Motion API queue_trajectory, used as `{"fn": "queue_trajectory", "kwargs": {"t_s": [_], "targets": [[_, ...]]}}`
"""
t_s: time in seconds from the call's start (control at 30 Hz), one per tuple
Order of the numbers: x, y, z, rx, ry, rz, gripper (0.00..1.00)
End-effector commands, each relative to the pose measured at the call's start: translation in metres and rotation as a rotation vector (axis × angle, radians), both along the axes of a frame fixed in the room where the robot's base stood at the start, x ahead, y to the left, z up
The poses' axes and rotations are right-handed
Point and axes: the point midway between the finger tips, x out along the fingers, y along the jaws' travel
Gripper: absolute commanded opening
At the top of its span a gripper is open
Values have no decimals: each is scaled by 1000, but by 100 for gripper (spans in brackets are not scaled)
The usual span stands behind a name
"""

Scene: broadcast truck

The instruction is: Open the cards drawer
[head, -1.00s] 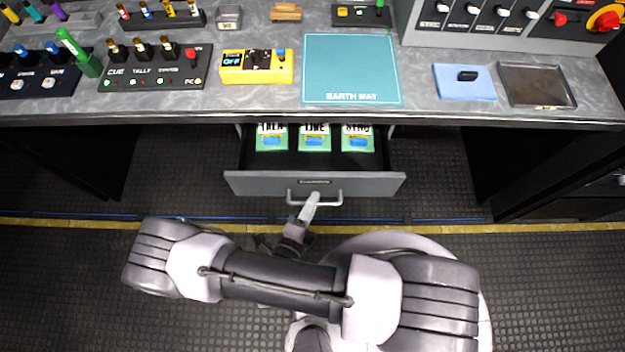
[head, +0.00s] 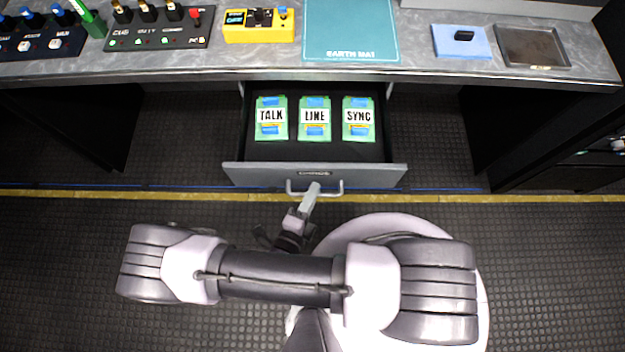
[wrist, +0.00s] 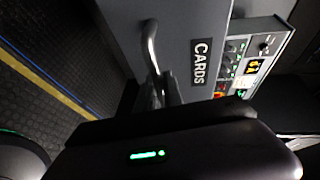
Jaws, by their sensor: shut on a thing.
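The cards drawer (head: 315,175) stands pulled out from under the counter, its grey front facing me. Inside lie three green cards, marked TALK (head: 271,117), LINE (head: 315,117) and SYNC (head: 358,117). A label reading CARDS (wrist: 200,62) shows on the drawer front in the wrist view. My gripper (head: 313,190) is at the drawer's bar handle (head: 335,191), shut on it near its middle. In the wrist view the fingers (wrist: 160,92) close around the handle (wrist: 150,45), hiding part of it.
Dark cabinets flank the drawer. The floor in front is clear, with a yellow line (head: 100,194) across it.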

Motion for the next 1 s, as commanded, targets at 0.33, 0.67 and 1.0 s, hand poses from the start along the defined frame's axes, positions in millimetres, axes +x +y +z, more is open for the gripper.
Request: {"fn": "queue_trajectory", "kwargs": {"t_s": [0.33, 0.67, 1.0], "targets": [[0, 0, 0, 1, 0, 0, 33], [0, 0, 0, 0, 0, 1, 33], [-57, 29, 15, 4, 0, 8, 33]]}}
